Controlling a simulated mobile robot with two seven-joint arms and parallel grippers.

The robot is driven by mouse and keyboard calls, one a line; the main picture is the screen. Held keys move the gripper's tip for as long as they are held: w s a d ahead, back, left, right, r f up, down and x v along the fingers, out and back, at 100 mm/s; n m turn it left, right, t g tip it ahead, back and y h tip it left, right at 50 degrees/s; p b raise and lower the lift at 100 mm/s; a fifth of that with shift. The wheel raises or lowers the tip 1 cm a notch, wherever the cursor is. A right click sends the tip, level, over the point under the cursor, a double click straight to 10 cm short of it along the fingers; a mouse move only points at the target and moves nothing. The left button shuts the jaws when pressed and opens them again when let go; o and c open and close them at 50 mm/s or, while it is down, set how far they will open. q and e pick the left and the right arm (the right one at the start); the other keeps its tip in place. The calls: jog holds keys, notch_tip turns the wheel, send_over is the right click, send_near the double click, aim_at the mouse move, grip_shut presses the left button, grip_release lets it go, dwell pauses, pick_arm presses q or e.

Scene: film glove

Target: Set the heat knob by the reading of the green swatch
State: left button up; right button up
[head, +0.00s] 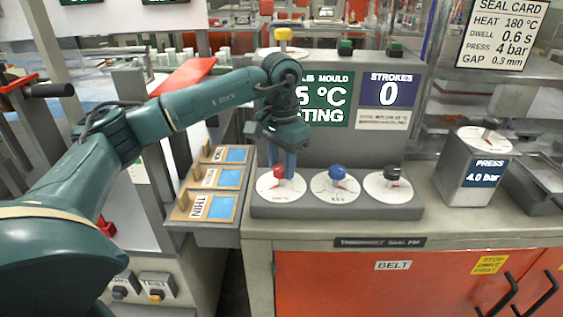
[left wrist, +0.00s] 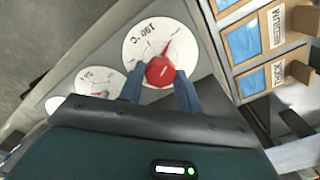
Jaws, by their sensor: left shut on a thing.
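The red heat knob (head: 279,171) stands on a white dial (head: 268,190) at the left of the grey panel. My left gripper (head: 284,166) points down with its blue fingers around it. In the left wrist view the red knob (left wrist: 160,71) sits between the fingertips, its pointer over the printed scale. Lettering like "190 °C" shows upside down there; I cannot read it surely. Three swatch blocks with blue faces lie left of the panel, the nearest labelled THIN (head: 208,207); I see no plainly green one. My arm partly covers a green screen (head: 335,113) ending in "5 °C" and "TING".
A blue knob (head: 338,173) and a black knob (head: 392,173) stand to the right. A screen (head: 388,90) reads STROKES 0. A seal card (head: 508,33) lists HEAT 180 °C. A press box (head: 475,180) reads 4.0 bar. Orange doors (head: 350,290) are below.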

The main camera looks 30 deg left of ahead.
aim_at(281, 167)
dwell(0.3)
pick_arm(q)
jog(key=o, duration=1)
jog(key=shift+c, duration=0.2)
notch_tip(281, 167, up, 13)
jog(key=p, duration=0.1)
jog(key=shift+r, duration=0.15)
